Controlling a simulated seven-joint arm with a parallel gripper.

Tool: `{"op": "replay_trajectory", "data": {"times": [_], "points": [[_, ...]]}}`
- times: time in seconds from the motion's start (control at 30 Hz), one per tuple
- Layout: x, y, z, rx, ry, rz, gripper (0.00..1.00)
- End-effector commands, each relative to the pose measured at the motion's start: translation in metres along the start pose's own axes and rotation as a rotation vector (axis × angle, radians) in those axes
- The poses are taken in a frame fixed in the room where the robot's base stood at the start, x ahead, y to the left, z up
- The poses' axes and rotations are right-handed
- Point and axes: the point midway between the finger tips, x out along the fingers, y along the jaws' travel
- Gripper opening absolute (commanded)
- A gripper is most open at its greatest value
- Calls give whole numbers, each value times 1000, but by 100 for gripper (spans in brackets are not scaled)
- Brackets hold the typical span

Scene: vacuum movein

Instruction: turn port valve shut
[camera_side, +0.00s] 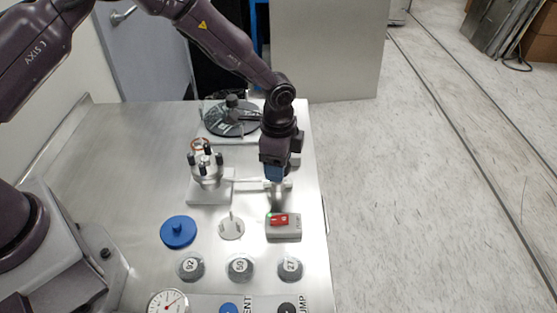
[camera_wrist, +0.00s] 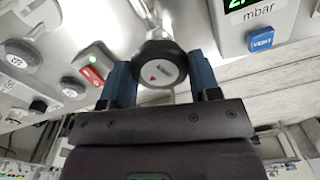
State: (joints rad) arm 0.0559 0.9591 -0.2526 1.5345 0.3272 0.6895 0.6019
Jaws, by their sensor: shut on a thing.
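The port valve has a round black knob (camera_wrist: 161,62) with a white face and a small red arrow, seen close up in the wrist view. My gripper (camera_wrist: 161,80) has its blue fingers on either side of the knob and is shut on it. In the side view my gripper (camera_side: 275,175) points down over the right part of the steel table, at the end of a metal pipe (camera_side: 248,185). The knob is mostly hidden behind the fingers there. The pipe runs left to a metal fitting with several black-topped posts (camera_side: 206,165).
A grey box with a red switch (camera_side: 283,228) stands just in front of my gripper. A blue disc (camera_side: 178,232), a grey disc (camera_side: 231,228) and dark numbered pucks (camera_side: 240,266) lie nearer. A dark round plate (camera_side: 232,118) stands behind. The table's left side is clear.

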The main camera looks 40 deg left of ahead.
Motion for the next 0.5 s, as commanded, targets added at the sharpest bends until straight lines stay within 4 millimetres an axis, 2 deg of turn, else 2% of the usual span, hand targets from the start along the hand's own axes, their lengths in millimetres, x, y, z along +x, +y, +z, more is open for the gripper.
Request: {"op": "replay_trajectory", "data": {"times": [0.2,0.5], "points": [[-2,0,0,162,-2,1,33],[-1,0,0,292,-2,1,33]]}}
